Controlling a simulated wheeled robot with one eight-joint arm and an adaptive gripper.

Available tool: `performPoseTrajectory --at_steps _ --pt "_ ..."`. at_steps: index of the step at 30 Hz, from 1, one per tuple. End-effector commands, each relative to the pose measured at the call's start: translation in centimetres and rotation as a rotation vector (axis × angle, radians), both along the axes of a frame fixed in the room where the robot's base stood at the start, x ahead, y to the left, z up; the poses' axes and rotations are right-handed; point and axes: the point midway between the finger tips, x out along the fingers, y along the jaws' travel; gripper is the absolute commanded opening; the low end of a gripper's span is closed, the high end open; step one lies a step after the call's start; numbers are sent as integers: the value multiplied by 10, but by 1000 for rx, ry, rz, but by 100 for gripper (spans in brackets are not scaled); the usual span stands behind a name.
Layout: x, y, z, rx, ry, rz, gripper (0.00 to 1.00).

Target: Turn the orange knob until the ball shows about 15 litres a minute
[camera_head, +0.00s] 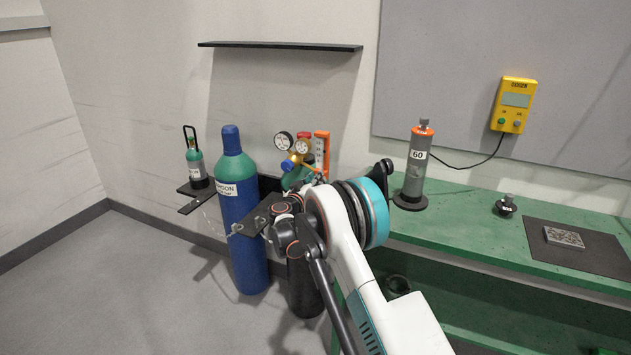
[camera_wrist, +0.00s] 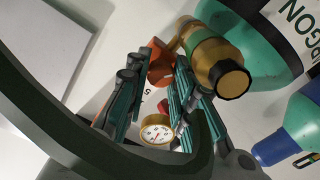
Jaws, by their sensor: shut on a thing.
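The orange knob (camera_wrist: 159,63) shows in the wrist view between the teal-padded fingers of my gripper (camera_wrist: 154,80), which is shut on it. The fingers partly cover the knob. The flowmeter (camera_head: 321,150) is orange with a white scale and stands at the regulator in the head view. Its ball is too small to make out, and I cannot read the flow. In the head view my arm hides the knob and the fingertips.
The brass regulator (camera_wrist: 215,62) and a round gauge (camera_wrist: 157,131) sit close to the fingers. A blue cylinder with a green shoulder (camera_head: 239,225) stands left of my arm. The green bench (camera_head: 465,225) is to the right, bearing a grey cylinder marked 60 (camera_head: 417,160).

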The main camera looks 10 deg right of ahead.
Motion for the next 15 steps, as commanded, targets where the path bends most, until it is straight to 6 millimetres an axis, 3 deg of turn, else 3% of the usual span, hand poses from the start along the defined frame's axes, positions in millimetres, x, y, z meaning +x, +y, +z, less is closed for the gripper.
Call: performPoseTrajectory --at_steps 5,6,8,15 --pt "0 1 0 1 0 1 0" --pt "0 1 0 1 0 1 27" --pt "0 1 0 1 0 1 41" --pt "0 0 0 1 0 1 43"
